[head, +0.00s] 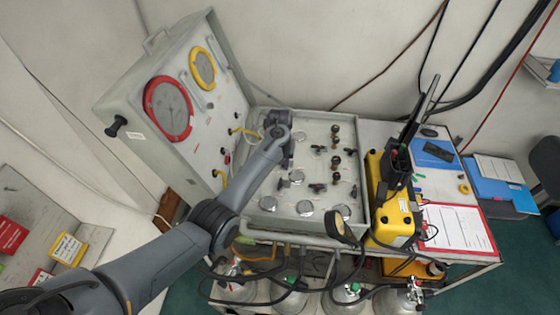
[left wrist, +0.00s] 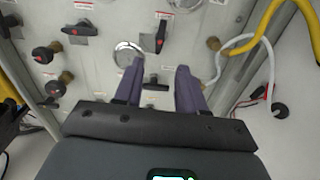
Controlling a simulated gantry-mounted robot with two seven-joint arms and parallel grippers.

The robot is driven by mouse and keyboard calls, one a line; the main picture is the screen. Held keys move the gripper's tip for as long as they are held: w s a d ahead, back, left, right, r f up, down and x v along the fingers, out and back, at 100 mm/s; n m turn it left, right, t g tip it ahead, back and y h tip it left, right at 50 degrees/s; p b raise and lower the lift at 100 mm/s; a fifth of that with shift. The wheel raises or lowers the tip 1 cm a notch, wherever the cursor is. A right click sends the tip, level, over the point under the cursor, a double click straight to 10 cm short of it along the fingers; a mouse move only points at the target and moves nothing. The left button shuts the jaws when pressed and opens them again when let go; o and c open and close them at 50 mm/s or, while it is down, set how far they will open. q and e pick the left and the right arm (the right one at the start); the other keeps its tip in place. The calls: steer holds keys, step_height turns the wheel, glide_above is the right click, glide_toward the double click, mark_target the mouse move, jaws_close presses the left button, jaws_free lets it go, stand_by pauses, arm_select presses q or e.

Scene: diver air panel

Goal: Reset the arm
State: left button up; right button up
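My left arm reaches in from the left in the head view, and its gripper (head: 280,150) is over the left part of the grey air panel (head: 315,125). The arm hides part of the panel. In the left wrist view the two fingers of the left gripper (left wrist: 160,82) stand apart with no object between them. I cannot tell whether a finger touches the panel. My right gripper does not show in either view.
The raised lid carries a red-ringed gauge (head: 168,108) and a yellow-ringed gauge (head: 203,67). A yellow case (head: 393,215) with a black radio stands right of the panel. Gas cylinders (head: 290,298) and hoses are below. A clipboard (head: 455,228) lies at the right.

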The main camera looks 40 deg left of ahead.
arm_select(q)
steer(key=shift+r, duration=0.4)
steer(key=s+d+f+m+t+y+p, duration=0.1)
steer(key=s+d+f+m, duration=0.2)
steer(key=s, duration=0.5)
steer(key=s+d+f+m+t+p, duration=0.1)
steer(key=s+d+f, duration=0.3)
steer(key=s, duration=0.4)
steer(key=s+d+r+m, duration=0.1)
steer(key=s+d+r, duration=0.2)
steer(key=s, duration=0.3)
steer(key=s+d+r+m+t+p, duration=0.1)
steer(key=s+d+r, duration=0.2)
steer(key=s, duration=0.4)
steer(key=s+d+r+m+h+p, duration=0.1)
steer(key=s+d+r, duration=0.2)
steer(key=s, duration=0.4)
steer(key=shift+s+d+r+m+t, duration=0.3)
steer(key=shift+d+r+m, duration=0.1)
steer(key=shift+d, duration=0.45)
